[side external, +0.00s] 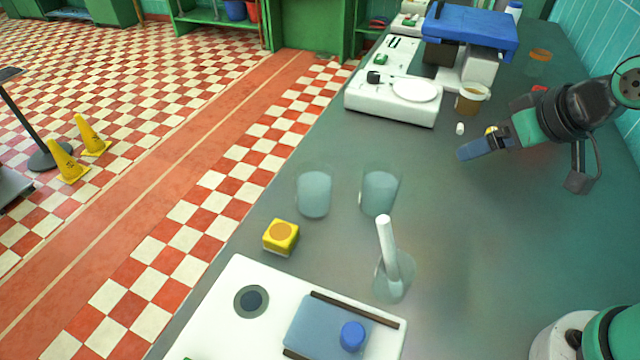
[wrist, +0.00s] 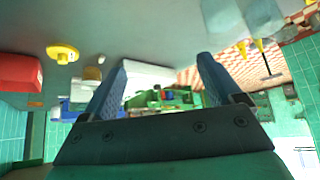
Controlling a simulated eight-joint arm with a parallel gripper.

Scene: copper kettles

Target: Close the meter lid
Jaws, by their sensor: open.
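The likely meter is a white and grey instrument (side external: 480,70) at the far end of the counter in the side view. Its wide blue lid (side external: 470,28) sits raised over the body, with a dark gap under its left part. My gripper (side external: 468,151) is nearer the camera than the meter, above the counter and apart from it. In the wrist view my gripper (wrist: 162,64) shows two blue fingers spread wide with nothing between them. Blue parts (wrist: 80,92) beyond the left finger may be the lid; I cannot tell for sure.
A white scale (side external: 395,100) and an amber jar (side external: 471,98) stand before the meter. A small white cap (side external: 460,128) is near my gripper. Clear beakers (side external: 379,190), a yellow block (side external: 281,237) and a white panel (side external: 235,310) are nearer. The counter's right middle is clear.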

